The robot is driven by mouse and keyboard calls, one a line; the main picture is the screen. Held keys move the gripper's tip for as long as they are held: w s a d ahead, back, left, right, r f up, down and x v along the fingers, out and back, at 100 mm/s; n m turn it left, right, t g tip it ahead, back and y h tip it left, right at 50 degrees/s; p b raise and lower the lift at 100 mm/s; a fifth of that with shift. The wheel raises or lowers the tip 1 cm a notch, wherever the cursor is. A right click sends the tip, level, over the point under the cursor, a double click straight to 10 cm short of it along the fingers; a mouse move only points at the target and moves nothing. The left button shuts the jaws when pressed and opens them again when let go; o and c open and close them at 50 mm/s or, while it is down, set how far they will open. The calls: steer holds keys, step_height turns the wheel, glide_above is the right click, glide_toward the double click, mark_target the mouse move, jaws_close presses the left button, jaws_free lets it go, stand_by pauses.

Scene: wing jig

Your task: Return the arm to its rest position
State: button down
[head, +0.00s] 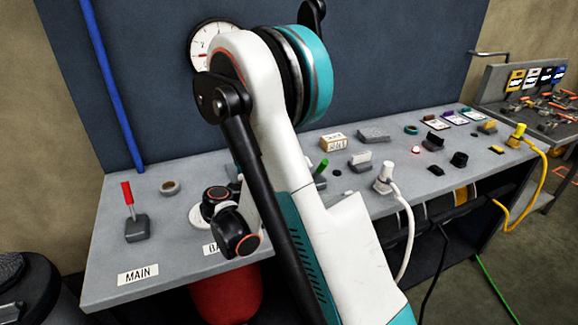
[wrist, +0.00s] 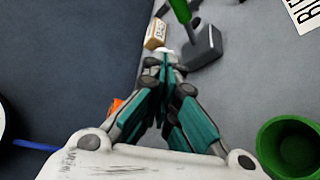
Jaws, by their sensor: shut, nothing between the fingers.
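My arm, white with black and teal parts, fills the middle of the head view and stands in front of the grey bench (head: 100,262). My gripper (wrist: 163,62) shows in the wrist view with its teal and grey fingers together and nothing between them. It is above the bench, near a lever with a green handle (wrist: 181,10) on a grey base (wrist: 203,48). How far its tips are from the lever is hard to tell. I cannot make out the gripper in the head view, where my arm hides part of the bench.
A red-handled lever (head: 128,194) stands at the bench's left, by a MAIN label (head: 138,273). A white plug (head: 384,178) and several small parts stand to the right. A green cup (wrist: 290,148) is at the wrist view's lower right. A dark blue panel (head: 150,60) rises behind.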

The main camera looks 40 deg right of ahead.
steer(key=shift+a, duration=0.1)
stand_by(0.6)
steer(key=s+a+r+m+t+y, duration=0.1)
steer(key=s+a+r+m+y, duration=0.2)
steer(key=s+a+y, duration=0.4)
steer(key=s+a+r+m+t+y, duration=0.2)
steer(key=s+a+r+m+y, duration=0.2)
steer(key=s+a+y, duration=0.4)
steer(key=s+a+r, duration=0.1)
steer(key=s+a, duration=0.6)
steer(key=shift+s+a+r, duration=0.15)
steer(key=shift+s+r, duration=0.1)
steer(key=shift+s, duration=0.15)
